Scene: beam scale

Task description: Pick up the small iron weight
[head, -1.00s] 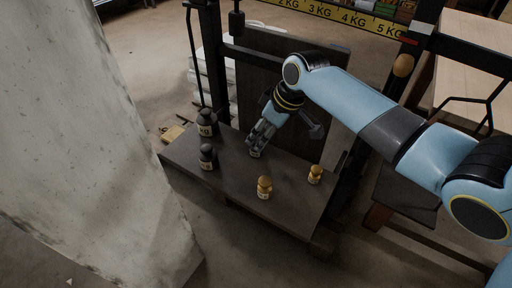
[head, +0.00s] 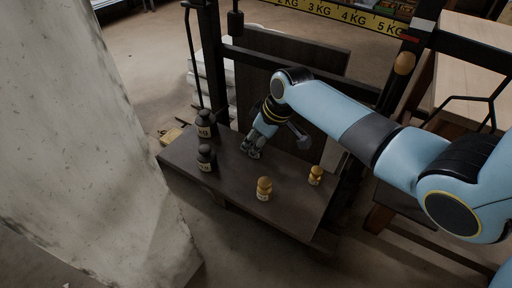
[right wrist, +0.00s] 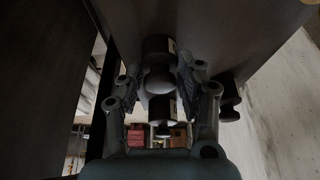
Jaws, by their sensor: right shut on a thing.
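My right gripper (head: 252,149) is low over the dark platform, its fingers pointing down. In the right wrist view its fingers (right wrist: 158,80) are shut on either side of the small iron weight (right wrist: 158,48), a dark piece with a round knob and a pale label. In the head view the fingers mostly hide this weight. I cannot tell whether it still touches the platform. My left gripper is out of view.
The dark platform (head: 220,182) also bears two larger iron weights, one behind (head: 204,124) and one in front (head: 206,158), and two brass weights (head: 264,189) (head: 315,176). A black post (head: 211,60) rises behind. A pale pillar (head: 95,150) stands left.

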